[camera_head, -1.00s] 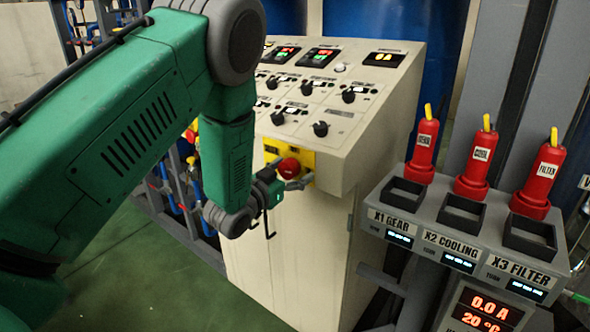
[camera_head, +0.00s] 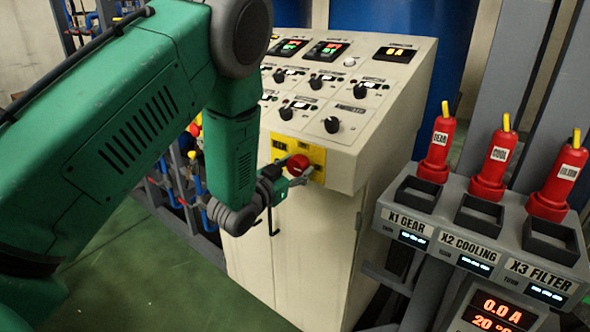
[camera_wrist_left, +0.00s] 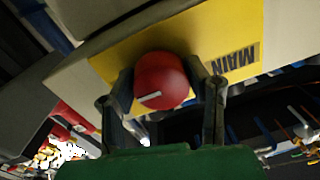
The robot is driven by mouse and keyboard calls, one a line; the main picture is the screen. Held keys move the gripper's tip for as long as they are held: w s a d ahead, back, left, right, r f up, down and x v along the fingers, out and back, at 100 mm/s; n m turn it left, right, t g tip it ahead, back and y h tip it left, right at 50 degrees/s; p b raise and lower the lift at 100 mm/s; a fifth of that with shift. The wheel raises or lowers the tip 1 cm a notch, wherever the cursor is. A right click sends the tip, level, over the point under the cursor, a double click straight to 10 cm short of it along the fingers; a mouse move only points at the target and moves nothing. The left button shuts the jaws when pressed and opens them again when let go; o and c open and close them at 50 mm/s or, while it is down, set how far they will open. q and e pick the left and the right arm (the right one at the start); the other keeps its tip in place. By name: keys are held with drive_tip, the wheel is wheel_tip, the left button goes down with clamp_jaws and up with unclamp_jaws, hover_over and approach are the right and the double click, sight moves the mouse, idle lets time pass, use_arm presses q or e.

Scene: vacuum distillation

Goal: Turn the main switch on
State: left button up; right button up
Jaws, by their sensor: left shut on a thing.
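The main switch is a red round knob (camera_head: 298,165) on a yellow plate (camera_head: 317,156) at the front of the cream control cabinet. In the left wrist view the knob (camera_wrist_left: 161,82) has a white line mark, tilted slightly, and the yellow plate (camera_wrist_left: 185,40) reads MAIN. My left gripper (camera_head: 299,177) is at the knob, and in the wrist view its two fingers (camera_wrist_left: 167,92) sit on either side of it, shut on it. My right gripper is not in view.
The cabinet's sloped panel (camera_head: 345,142) carries several black knobs and lit displays. At right stands a grey rack (camera_head: 400,197) with red plugs labelled GEAR, COOL and FILTER (camera_head: 558,180). Green floor (camera_head: 150,270) is open below my arm.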

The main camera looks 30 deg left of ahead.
use_arm(q)
drive_tip(key=o, duration=0.8)
drive_tip(key=shift+d+f, duration=0.1)
drive_tip(key=o, duration=0.4)
drive_tip(key=shift+d, duration=0.2)
drive_tip(key=shift+c, duration=0.2)
drive_tip(key=shift+s+a, duration=0.15)
drive_tip(key=shift+a, duration=0.25)
drive_tip(key=s, duration=1.1)
drive_tip(key=shift+s, duration=0.25)
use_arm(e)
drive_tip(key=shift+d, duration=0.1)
use_arm(q)
drive_tip(key=shift+a+f, duration=0.1)
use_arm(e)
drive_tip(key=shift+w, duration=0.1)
use_arm(q)
drive_tip(key=shift+d, duration=0.25)
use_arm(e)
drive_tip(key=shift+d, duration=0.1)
